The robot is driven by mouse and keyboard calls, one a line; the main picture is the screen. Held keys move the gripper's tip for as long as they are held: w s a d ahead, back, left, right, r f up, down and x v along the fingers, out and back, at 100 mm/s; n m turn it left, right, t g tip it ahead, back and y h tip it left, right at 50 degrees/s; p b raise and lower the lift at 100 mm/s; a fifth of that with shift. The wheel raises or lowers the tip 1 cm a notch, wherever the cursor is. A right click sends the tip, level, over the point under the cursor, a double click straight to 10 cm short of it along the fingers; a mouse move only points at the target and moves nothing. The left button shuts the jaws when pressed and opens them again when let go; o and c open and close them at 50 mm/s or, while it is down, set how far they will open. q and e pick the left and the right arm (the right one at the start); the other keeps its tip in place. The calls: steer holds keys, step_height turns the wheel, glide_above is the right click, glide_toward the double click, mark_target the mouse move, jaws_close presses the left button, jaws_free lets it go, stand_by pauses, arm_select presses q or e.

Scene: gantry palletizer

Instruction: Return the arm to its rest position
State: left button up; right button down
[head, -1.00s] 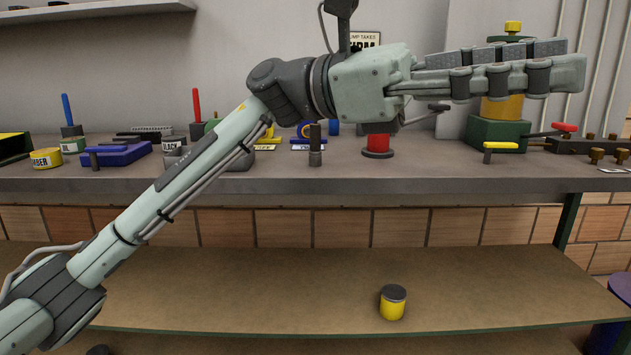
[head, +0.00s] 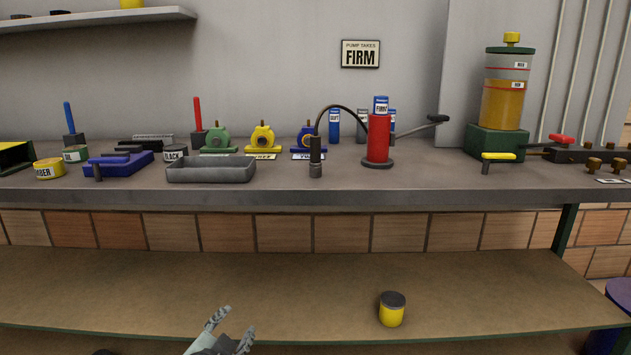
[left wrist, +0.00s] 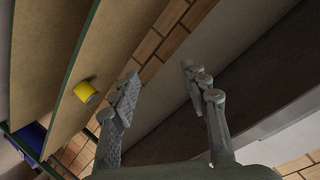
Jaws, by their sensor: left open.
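My left gripper (head: 232,328) shows at the bottom edge of the head view, low in front of the lower shelf. Its two fingers are apart and nothing is between them. In the left wrist view the fingers of my left gripper (left wrist: 160,95) are also spread and empty, with the bench and brick wall beyond them. Most of the left arm is out of the head view. My right gripper is not in view.
A bench (head: 300,196) holds a red pump (head: 378,138), a grey tray (head: 211,170), a blue vise-like block (head: 119,163) and an amber cylinder (head: 502,104). A yellow can (head: 392,309) stands on the lower shelf (head: 300,285), right of my left gripper; it also shows in the left wrist view (left wrist: 86,92).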

arm_select(q)
steer(key=s+a+f+n+g+y, duration=0.1)
steer(key=s+a+f+n+g, duration=0.2)
steer(key=s+f, duration=0.8)
steer(key=s+a+f+n+g+y, duration=0.1)
steer(key=s+a+f+n+g, duration=0.2)
steer(key=s, duration=1.4)
steer(key=a+f+g, duration=0.4)
steer(key=f, duration=0.3)
steer(key=shift+a+f+n+g+p, duration=0.15)
steer(key=shift+f+n+g+p, duration=0.15)
steer(key=shift+f+n+p, duration=0.1)
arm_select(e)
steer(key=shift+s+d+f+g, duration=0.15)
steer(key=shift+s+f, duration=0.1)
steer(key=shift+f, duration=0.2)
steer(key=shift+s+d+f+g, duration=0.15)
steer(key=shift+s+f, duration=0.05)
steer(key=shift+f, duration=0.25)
